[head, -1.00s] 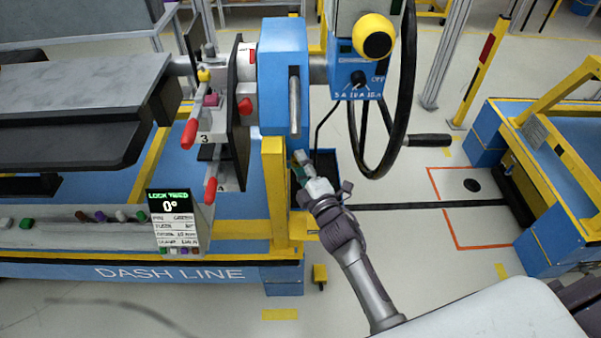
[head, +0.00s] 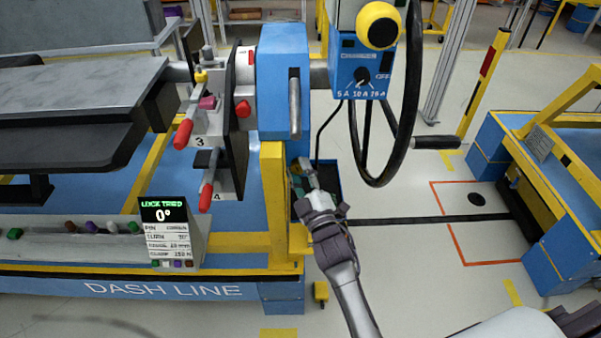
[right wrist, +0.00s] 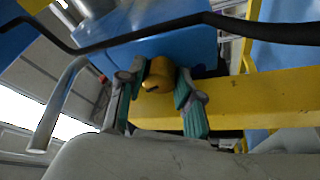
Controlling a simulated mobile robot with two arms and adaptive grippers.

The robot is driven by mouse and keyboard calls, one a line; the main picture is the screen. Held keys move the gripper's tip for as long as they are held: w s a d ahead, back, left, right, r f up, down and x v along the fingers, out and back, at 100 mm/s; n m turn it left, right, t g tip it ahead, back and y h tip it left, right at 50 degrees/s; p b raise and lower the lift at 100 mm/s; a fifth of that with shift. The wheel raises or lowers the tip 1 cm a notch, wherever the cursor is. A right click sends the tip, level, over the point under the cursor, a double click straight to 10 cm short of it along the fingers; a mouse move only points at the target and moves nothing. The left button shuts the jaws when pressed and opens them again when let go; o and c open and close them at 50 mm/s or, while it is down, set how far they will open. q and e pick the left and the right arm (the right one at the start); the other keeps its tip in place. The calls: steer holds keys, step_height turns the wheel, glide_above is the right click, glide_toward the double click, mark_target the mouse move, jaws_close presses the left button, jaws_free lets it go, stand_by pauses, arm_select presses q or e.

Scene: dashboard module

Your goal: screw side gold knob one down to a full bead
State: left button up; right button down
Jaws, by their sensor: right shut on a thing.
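A gold knob (right wrist: 158,75) shows in the right wrist view, beneath a blue housing and against a yellow beam. My right gripper (right wrist: 157,88) has its teal-padded fingers on either side of this knob and is shut on it. In the head view my right gripper (head: 303,170) is beside the yellow post, below the blue housing (head: 283,80). The knob is hidden there, and I cannot read how far it is screwed down. My left gripper is out of view.
A black handwheel (head: 385,150) with a crank handle stands right of the housing. A black cable (right wrist: 140,35) crosses close above my fingers.

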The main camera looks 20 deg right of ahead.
steer(key=shift+f, duration=0.1)
steer(key=c, duration=0.8)
jaws_free()
steer(key=shift+o, duration=0.2)
steer(key=shift+s, duration=0.1)
steer(key=v, duration=1.1)
steer(key=shift+s, duration=0.4)
steer(key=shift+f, duration=0.1)
